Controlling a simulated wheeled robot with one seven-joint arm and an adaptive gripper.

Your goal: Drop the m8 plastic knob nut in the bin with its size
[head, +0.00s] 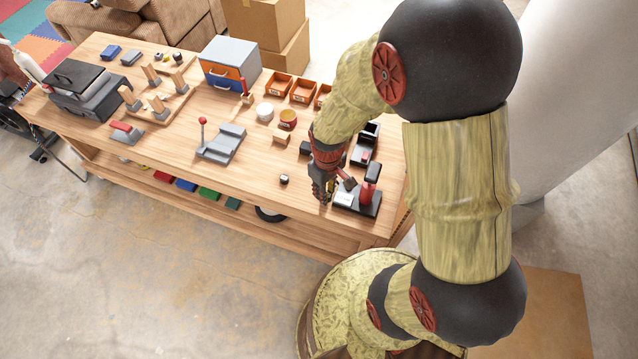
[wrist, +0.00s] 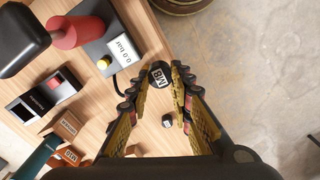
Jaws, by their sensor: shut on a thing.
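The M8 knob nut (wrist: 159,76) is a black knob with a white M8 label. In the wrist view it sits between the fingertips of my gripper (wrist: 158,85), which is shut on it. In the head view my gripper (head: 322,192) is over the table's front right part, and the knob is hard to make out there. Orange open bins (head: 278,86) stand in a row at the back of the table with small labels, unreadable in the head view. Another small dark knob (head: 284,180) rests on the table left of my gripper; it shows between the fingers in the wrist view (wrist: 167,121).
Bare wood lies around the loose knob.

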